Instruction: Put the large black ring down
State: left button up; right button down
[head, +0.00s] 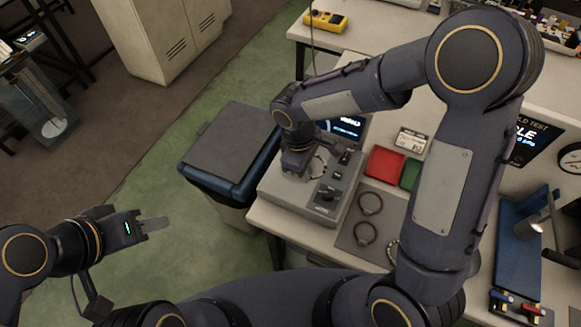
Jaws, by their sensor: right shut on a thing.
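My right gripper (297,170) points down over the left part of the grey bench machine (290,194). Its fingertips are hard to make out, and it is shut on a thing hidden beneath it. I cannot clearly see the large black ring there. Part of a pale, thin ring-shaped edge (320,167) shows just right of the gripper, on or over the machine. Two dark reddish-brown rings, an upper one (370,203) and a lower one (364,233), lie apart on a grey mat (346,241). My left gripper (154,223) is away over the floor, with nothing visible in it.
A red tray (384,163) and a green tray (411,172) lie right of the machine, partly behind my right arm. A lidded blue-grey bin (222,150) stands left of the bench. A blue fixture (517,248) is at the right. Green floor is clear around my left gripper.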

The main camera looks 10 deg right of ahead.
jog(key=w+f+b, duration=0.1)
jog(key=w+f, duration=0.1)
jog(key=w+a+f, duration=0.1)
jog(key=w+f, duration=0.1)
jog(key=w+a+f+b, duration=0.1)
jog(key=w+f, duration=0.1)
jog(key=shift+w+f+b, duration=0.15)
jog(key=shift+w+b, duration=0.15)
jog(key=shift+b, duration=0.05)
jog(key=shift+w+f, duration=0.1)
jog(key=shift+f, duration=0.15)
jog(key=f+b, duration=0.2)
jog(key=f, duration=0.1)
jog(key=shift+w+f+b, duration=0.2)
jog(key=shift+f+b, duration=0.05)
jog(key=shift+b, duration=0.05)
jog(key=shift+r, duration=0.1)
